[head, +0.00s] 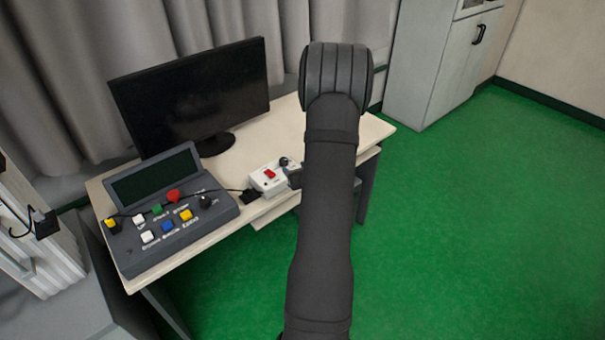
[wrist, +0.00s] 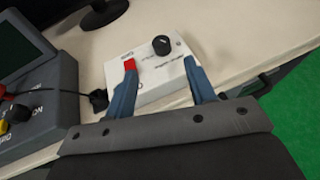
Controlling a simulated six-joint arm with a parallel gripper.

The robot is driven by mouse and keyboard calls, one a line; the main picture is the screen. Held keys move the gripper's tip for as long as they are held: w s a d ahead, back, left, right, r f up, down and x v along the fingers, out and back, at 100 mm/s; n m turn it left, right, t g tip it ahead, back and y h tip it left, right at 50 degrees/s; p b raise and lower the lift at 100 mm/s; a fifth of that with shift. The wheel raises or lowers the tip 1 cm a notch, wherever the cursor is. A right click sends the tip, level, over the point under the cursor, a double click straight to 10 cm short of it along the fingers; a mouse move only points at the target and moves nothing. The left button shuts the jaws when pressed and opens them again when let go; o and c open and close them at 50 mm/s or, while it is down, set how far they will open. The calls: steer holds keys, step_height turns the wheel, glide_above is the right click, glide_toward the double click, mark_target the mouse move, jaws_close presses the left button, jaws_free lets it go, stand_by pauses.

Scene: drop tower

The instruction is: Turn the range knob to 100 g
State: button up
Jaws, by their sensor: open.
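A small white box (wrist: 158,75) carries a black round knob (wrist: 161,45) and a red switch (wrist: 129,64). In the head view the box (head: 266,187) sits on the desk, with its knob (head: 283,161) at the back right. The knob has a pale mark on top; its printed labels are too small to read. My gripper (wrist: 160,66) is open and empty, its two blue-grey fingers over the near part of the box, short of the knob. In the head view my arm hides most of the gripper; a finger shows beside the box. Another black knob (head: 206,201) is on the grey console.
The grey console (head: 226,209) with a dark screen and several coloured buttons stands on the desk's left. A monitor (head: 190,98) stands behind. A black cable and plug (head: 249,196) lie between console and box. The desk's front edge (wrist: 265,82) is close to my gripper.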

mark_target(284, 160)
steer(key=v, duration=0.5)
steer(key=shift+s+d+r, duration=0.1)
steer(key=shift+s, duration=0.05)
steer(key=x, duration=1.7)
